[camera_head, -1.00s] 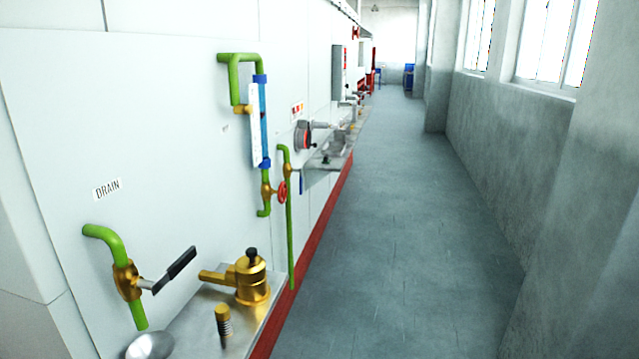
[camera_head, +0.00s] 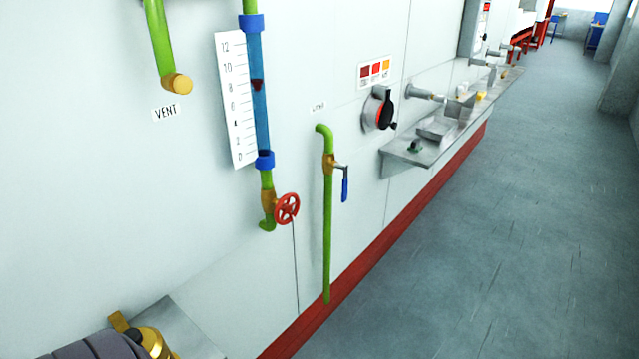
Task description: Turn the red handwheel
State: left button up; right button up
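The red handwheel (camera_head: 287,208) is a small spoked wheel on a brass valve body (camera_head: 268,203). The valve sits at the lower end of a green pipe on the white wall panel, below a blue sight tube (camera_head: 258,95) with a numbered white scale (camera_head: 236,98). Nothing touches the handwheel. A dark grey rounded part at the bottom left edge looks like part of my own arm. Neither gripper can be seen.
Right of the handwheel, a green pipe (camera_head: 327,230) carries a blue-handled lever valve (camera_head: 344,188). A round black-and-red dial (camera_head: 379,110) and a metal shelf (camera_head: 420,148) stand further along. Brass fittings (camera_head: 155,342) are at the bottom left. The grey floor (camera_head: 460,260) at right is clear.

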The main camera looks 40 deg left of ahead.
aim_at(286, 209)
jog(key=i+u, duration=0.3)
jog(key=i+l+u, duration=0.3)
jog(key=i, duration=0.2)
jog(key=i+l+u, duration=0.15)
jog(key=i+u, duration=0.2)
